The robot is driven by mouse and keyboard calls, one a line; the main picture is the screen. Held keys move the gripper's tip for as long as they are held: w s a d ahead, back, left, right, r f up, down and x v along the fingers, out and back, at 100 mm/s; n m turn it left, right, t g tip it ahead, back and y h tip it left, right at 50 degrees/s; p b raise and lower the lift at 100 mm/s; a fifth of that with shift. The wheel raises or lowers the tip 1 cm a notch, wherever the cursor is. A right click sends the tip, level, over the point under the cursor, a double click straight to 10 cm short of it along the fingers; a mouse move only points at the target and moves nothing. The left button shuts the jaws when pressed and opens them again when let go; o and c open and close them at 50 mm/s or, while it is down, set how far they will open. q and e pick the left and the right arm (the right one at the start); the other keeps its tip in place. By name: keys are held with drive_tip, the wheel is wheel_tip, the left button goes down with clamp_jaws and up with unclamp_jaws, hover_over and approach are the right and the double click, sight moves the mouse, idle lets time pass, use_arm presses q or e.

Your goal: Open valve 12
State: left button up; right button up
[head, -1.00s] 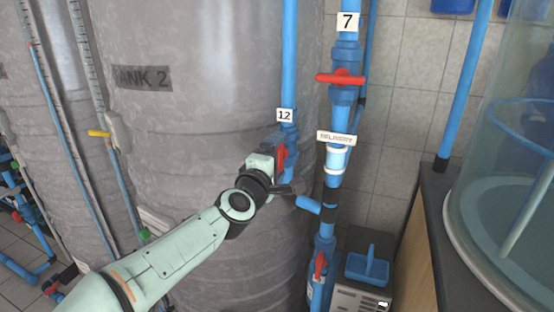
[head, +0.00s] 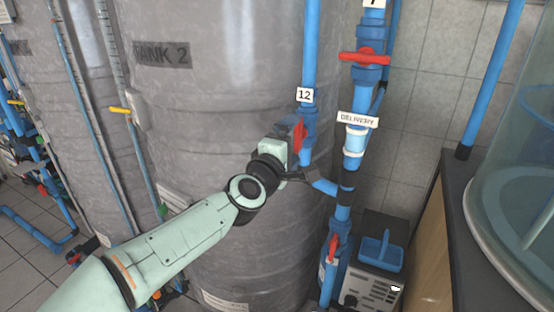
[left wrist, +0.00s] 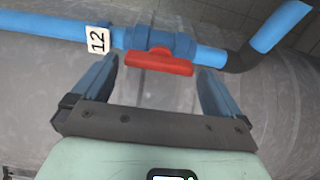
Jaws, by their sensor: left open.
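Valve 12 is a blue pipe valve with a red handle (left wrist: 160,62), marked by a white tag "12" (left wrist: 97,40) in the left wrist view. The handle lies roughly along the pipe there. In the head view the red handle (head: 299,135) stands nearly upright below the tag (head: 305,95), partly hidden by my gripper. My left gripper (left wrist: 158,85) is open, with one finger to either side of the handle in the picture. The handle appears ahead of the fingertips; I cannot tell whether they touch. My right gripper is not in view.
Tank 2 (head: 230,60) stands behind valve 12. To the right, valve 7's red handle (head: 364,58) lies crosswise on a pipe with a "DELIVERY" tag (head: 358,120). A lower red handle (head: 333,248), a blue caddy (head: 377,252) and a dark counter (head: 462,200) are nearby.

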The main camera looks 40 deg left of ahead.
use_arm(q)
drive_tip(key=v, duration=1)
drive_tip(key=shift+s, duration=0.4)
drive_tip(key=shift+d, duration=0.1)
